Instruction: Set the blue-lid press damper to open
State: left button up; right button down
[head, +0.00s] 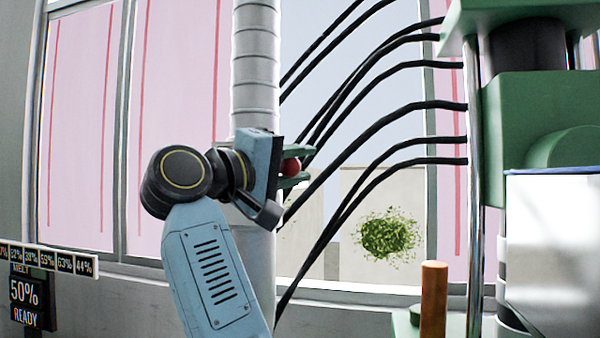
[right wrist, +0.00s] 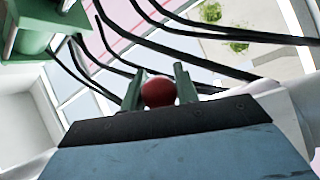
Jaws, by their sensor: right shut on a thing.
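A red ball knob (head: 291,168) sits between the green fingers of my right gripper (head: 298,167), beside the grey ribbed vertical duct (head: 256,70) in the head view. In the right wrist view the knob (right wrist: 158,92) is between the two fingers of the gripper (right wrist: 158,84), which is shut on it. The gripper body hides whatever the knob is fixed to, so I cannot tell the damper's position. A green press (head: 540,110) stands at the right, with a white box (head: 555,250) edged in blue in front of it. My left gripper is not in view.
Several black hoses (head: 400,105) run from the press to behind the duct, close past my right gripper. An orange-brown cylinder (head: 433,300) stands at lower right. A display reading 50% READY (head: 25,292) is at lower left. Windows (head: 180,120) fill the back.

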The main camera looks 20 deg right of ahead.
jog(key=shift+w+a+r+n+t+h+p, duration=0.2)
jog(key=shift+r+n+t+p, duration=0.1)
jog(key=shift+r+n, duration=0.3)
jog(key=shift+w+a+r+n+t+h+p, duration=0.1)
jog(key=shift+a+r+n+t+h+p, duration=0.15)
jog(key=shift+r+n, duration=0.3)
jog(key=shift+w+a+r+n+t+h+p, duration=0.1)
jog(key=shift+a+r+n+t+h+p, duration=0.15)
jog(key=shift+r+n, duration=0.25)
jog(key=shift+w+a+r+n+t+p, duration=0.1)
jog(key=shift+r+n+t, duration=0.25)
jog(key=shift+n, duration=0.2)
jog(key=c, duration=1.1)
grip_release()
jog(key=shift+o, duration=0.2)
jog(key=b+v, duration=0.1)
jog(key=v, duration=1.2)
jog(key=shift+b, duration=0.4)
